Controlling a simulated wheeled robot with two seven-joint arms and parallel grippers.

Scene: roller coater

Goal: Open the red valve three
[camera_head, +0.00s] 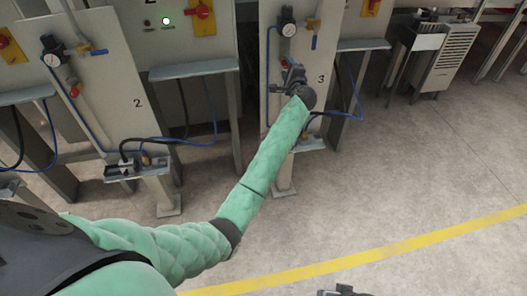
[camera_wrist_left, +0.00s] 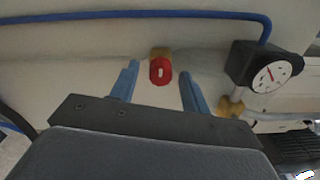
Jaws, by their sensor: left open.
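The red valve three (camera_wrist_left: 160,72) shows in the left wrist view as a small red handle on a brass-coloured fitting against the pale panel. My left gripper (camera_wrist_left: 159,68) is open, with one blue-grey finger on each side of the valve in the picture. I cannot tell whether the fingertips touch it or how far off it is.
A pressure gauge (camera_wrist_left: 270,76) sits right of the valve, and a blue hose (camera_wrist_left: 140,15) runs above it. Panel 2 (camera_head: 120,100) with its own gauge and red valve stands to the left. The floor right of panel 3 is clear up to a metal cabinet (camera_head: 447,52).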

